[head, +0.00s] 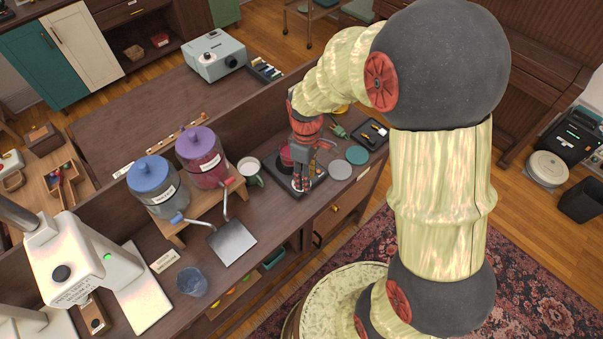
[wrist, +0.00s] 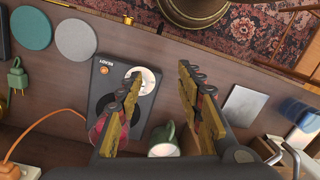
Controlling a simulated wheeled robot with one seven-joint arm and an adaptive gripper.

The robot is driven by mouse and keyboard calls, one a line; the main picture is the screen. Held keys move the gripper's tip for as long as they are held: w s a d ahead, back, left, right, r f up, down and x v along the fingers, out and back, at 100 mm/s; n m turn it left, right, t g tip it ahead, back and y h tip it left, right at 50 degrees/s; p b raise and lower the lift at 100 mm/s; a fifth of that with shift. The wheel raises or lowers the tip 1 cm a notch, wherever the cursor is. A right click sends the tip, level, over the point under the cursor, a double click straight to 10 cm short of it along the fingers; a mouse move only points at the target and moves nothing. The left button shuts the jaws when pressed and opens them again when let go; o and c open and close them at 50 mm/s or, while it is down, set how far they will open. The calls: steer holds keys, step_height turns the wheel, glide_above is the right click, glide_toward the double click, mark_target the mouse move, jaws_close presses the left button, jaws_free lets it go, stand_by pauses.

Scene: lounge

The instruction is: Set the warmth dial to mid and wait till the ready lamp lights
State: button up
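The warmer is a flat black unit (wrist: 120,72) marked READY, lying on the wooden counter; in the head view it (head: 313,184) is partly hidden under my gripper. A small orange ready lamp (wrist: 103,69) shows beside the word; I cannot tell whether it is lit. The pale round dial (wrist: 148,78) is near the unit's edge, partly covered by my left finger, and its setting is unreadable. My gripper (wrist: 160,76) is open and empty, fingers spread, with the dial near the left fingertip. In the head view my gripper (head: 301,165) points down over the unit. A red object (wrist: 101,132) stands at the unit's far end.
A green mug (wrist: 163,140) is close beside the unit. Jars on a wooden stand (head: 203,205) and a metal plate (head: 232,241) are left in the head view.

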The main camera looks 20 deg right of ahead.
steer(key=w+n, duration=0.5)
steer(key=shift+f+t, duration=0.35)
steer(key=shift+t, duration=0.05)
steer(key=shift+w+n, duration=0.15)
steer(key=shift+n, duration=0.95)
step_height(320, 180, down, 8)
steer(key=shift+r+b, duration=0.1)
steer(key=shift+b, duration=0.75)
steer(key=c, duration=0.3)
jaws_close()
